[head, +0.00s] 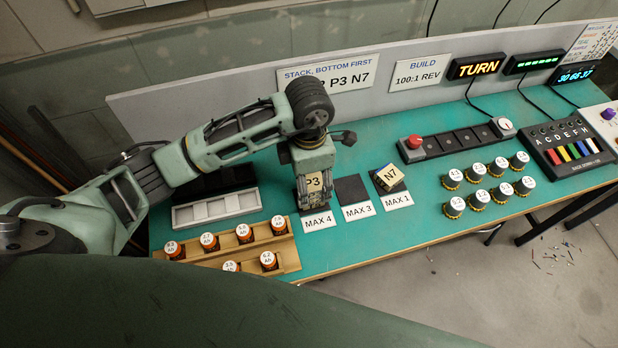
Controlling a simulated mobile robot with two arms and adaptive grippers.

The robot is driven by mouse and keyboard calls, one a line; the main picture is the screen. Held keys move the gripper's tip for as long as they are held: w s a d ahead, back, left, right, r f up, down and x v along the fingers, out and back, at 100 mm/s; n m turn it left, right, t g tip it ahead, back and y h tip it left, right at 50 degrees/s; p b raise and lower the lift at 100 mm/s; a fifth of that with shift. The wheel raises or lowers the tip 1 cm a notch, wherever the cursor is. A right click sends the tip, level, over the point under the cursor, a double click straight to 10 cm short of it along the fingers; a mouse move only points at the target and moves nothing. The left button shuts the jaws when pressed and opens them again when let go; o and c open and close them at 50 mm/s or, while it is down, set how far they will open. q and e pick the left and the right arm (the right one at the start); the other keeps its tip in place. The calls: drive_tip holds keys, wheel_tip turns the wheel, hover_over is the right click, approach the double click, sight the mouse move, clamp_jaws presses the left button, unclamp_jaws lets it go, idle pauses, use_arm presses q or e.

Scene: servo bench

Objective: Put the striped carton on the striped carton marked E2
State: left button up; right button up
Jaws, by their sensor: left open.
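My left gripper (316,197) points down over the pad behind the MAX 4 label, with its jaws open. A carton marked P3 (314,181) shows between its fingers, partly covered by them. A carton marked N7 (391,175) sits turned at an angle on the pad behind the MAX 1 label, apart from the gripper. I cannot read an E2 mark anywhere; whatever is low between the fingers is too hidden to tell. My right gripper is not in view.
The MAX 3 pad (351,189) is empty. A stacking sign (329,76) hangs behind.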

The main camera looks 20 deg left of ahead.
sight(309, 181)
use_arm(q)
drive_tip(key=shift+r, duration=0.25)
wheel_tip(309, 181, up, 6)
drive_tip(key=shift+w+r+b, duration=0.15)
drive_tip(key=shift+b, duration=0.95)
wheel_tip(309, 181, up, 6)
drive_tip(key=shift+f, duration=0.25)
drive_tip(key=shift+s+f, duration=0.1)
drive_tip(key=shift+s, duration=0.1)
